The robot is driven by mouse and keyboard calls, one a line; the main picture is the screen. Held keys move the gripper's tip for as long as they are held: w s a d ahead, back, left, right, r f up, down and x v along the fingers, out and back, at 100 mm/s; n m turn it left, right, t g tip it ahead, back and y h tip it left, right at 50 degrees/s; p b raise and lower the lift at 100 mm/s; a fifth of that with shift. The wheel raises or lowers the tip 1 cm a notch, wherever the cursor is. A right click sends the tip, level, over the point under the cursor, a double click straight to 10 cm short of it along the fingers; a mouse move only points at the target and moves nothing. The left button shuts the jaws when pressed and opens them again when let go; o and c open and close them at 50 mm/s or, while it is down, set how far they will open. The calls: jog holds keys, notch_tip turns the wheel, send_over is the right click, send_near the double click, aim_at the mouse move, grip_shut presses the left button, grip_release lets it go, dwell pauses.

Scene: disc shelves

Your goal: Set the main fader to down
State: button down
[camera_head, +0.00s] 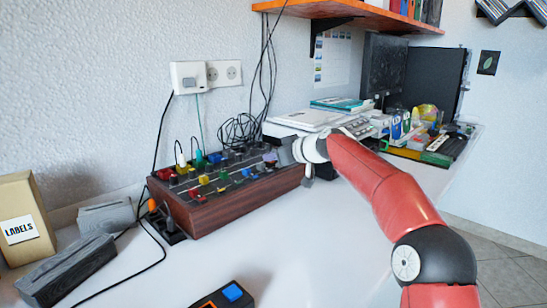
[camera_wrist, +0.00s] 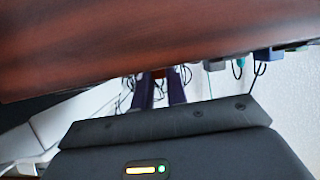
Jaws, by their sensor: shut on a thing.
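The mixer (camera_head: 240,198), a wood-sided box with rows of coloured knobs and faders on its sloped top, stands on the white desk. My gripper (camera_head: 277,157) reaches in from the right to the right end of its panel. It is shut on a small cap there, apparently the main fader, mostly hidden by the gripper. In the wrist view the mixer's dark red wooden side (camera_wrist: 150,40) fills the top. My two dark fingers (camera_wrist: 160,90) show below it, their tips cut off from sight by the wood. The fader's exact position cannot be told.
Cables with plugs (camera_head: 180,155) rise from the mixer's back, below a wall socket (camera_head: 205,76). A LABELS box (camera_head: 22,225) and grey boxes (camera_head: 65,270) stand at left. The front desk is mostly clear.

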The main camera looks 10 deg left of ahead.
jog(key=shift+s+d+f+b, duration=0.2)
jog(key=shift+s+d+b, duration=0.15)
jog(key=shift+d+b, duration=0.4)
jog(key=shift+s+r, duration=0.1)
jog(key=shift+r, duration=0.05)
jog(key=c, duration=1.4)
grip_release()
jog(key=shift+r, duration=0.1)
jog(key=b+v, duration=0.2)
jog(key=v, duration=0.5)
jog(key=shift+s+d, duration=0.15)
jog(key=shift+d, duration=0.15)
jog(key=shift+r, duration=0.1)
